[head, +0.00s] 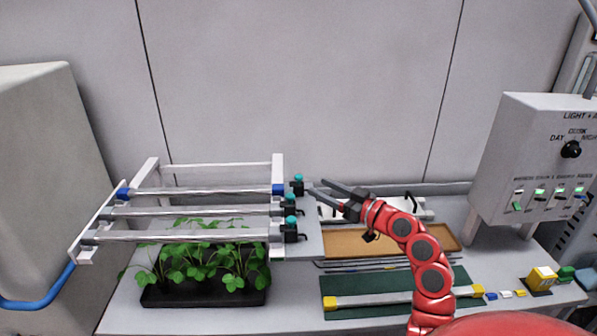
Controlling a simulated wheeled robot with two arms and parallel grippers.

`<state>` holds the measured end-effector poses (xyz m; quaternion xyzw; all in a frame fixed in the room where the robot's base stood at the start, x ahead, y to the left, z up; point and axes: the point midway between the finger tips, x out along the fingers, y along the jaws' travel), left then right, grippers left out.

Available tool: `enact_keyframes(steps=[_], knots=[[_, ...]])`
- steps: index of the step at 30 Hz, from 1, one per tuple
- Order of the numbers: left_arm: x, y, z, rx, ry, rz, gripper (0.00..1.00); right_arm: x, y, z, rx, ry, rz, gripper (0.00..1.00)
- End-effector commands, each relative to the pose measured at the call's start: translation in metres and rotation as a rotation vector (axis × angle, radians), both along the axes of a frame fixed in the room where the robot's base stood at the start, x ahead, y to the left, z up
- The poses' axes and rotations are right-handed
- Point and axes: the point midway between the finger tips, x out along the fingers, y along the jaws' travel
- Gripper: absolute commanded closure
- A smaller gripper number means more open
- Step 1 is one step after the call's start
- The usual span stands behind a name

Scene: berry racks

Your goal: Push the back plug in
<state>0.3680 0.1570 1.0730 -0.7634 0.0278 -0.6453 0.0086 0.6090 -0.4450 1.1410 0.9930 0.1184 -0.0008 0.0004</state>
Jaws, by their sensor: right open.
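Three grey tubes lie across a white rack (278,165), with black plugs with teal tops at their right ends. The back plug (298,187) is at the right end of the back tube (205,192), next to a blue collar (278,189). I cannot tell how deep it sits. The middle plug (290,208) and front plug (291,231) are nearer to me. My right gripper (318,187) is open and empty, its fingertips pointing left just to the right of the back plug, with a small apparent gap. My left gripper is not in view.
A black tray of green plants (205,292) stands below the tubes. A brown board (345,243) and a green mat (385,284) lie on the table at right. A control box (535,160) stands at far right. A wall closes the back.

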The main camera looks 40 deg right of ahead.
Motion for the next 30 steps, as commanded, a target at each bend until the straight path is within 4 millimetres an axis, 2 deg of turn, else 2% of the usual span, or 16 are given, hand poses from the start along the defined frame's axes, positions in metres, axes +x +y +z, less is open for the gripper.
enact_keyframes(steps=[1, 6, 12, 17, 24, 26, 30], knots=[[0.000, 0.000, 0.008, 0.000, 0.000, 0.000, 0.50, 0.013, 0.004, 0.004, 0.003, 0.002, 0.004, 0.43], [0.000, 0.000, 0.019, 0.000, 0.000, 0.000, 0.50, 0.049, 0.013, 0.004, 0.004, 0.000, 0.003, 0.43], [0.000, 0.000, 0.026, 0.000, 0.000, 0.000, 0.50, 0.076, 0.019, 0.003, 0.001, -0.001, 0.002, 0.43], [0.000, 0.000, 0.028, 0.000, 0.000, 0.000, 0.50, 0.084, 0.020, 0.000, 0.002, -0.001, -0.001, 0.43], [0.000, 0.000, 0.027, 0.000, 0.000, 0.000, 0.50, 0.085, 0.020, 0.000, 0.001, -0.001, -0.002, 0.43], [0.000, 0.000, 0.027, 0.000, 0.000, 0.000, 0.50, 0.085, 0.020, 0.000, 0.001, -0.001, -0.002, 0.52], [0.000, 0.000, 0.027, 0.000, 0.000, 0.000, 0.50, 0.084, 0.020, 0.000, 0.001, -0.001, -0.002, 0.77]])
